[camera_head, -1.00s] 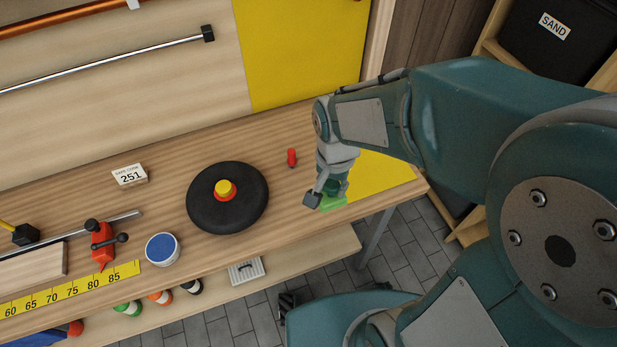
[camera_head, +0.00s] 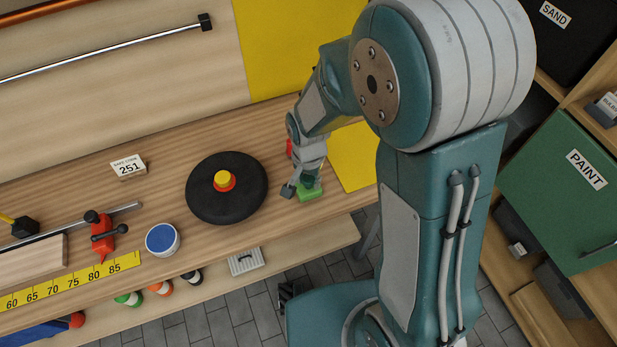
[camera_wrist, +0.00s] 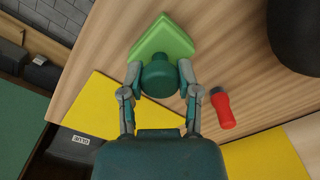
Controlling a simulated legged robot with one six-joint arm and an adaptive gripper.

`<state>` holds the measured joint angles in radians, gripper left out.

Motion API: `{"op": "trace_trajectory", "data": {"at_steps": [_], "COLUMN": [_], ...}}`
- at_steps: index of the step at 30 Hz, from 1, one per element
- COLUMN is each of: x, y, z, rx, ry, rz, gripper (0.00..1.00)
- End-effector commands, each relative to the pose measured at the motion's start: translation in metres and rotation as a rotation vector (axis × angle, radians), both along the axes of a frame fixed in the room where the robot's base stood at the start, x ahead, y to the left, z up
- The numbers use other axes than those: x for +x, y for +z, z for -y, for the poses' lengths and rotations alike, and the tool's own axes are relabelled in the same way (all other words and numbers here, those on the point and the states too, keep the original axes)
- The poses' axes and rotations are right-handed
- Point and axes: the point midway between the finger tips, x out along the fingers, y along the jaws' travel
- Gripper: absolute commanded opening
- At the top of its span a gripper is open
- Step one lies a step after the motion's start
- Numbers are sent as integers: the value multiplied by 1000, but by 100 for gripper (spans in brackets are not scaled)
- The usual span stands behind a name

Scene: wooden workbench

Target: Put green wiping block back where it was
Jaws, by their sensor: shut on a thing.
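The green wiping block (camera_head: 311,193) has a light green base and a dark green round knob. My gripper (camera_head: 304,180) is shut on it by the knob, near the front edge of the workbench, left of the yellow sheet. In the wrist view the block (camera_wrist: 172,40) shows its base beyond the fingertips, with the knob (camera_wrist: 159,76) between the fingers of my gripper (camera_wrist: 159,78). I cannot tell whether the base touches the bench top.
The yellow sheet (camera_head: 352,160) lies at the bench's right end. A black disc (camera_head: 212,205) with a yellow and red knob stands to the left. A red object (camera_wrist: 222,108) lies right of my gripper in the wrist view. A blue-topped tin (camera_head: 162,240) stands further left.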

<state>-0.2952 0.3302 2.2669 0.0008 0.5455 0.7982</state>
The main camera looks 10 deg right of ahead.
Motion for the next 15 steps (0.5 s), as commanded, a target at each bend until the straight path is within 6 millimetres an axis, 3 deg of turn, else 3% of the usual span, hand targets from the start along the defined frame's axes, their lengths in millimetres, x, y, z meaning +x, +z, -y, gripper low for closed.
{"op": "trace_trajectory", "data": {"at_steps": [6,7,9,15], "x": [0,0,0,0], "y": [-2,-2,-2,-2], "z": [0,0,0,0], "rx": [0,0,0,0], "ry": [0,0,0,0], "rz": [-1,0,0,0], "gripper": [0,52,77,77]}}
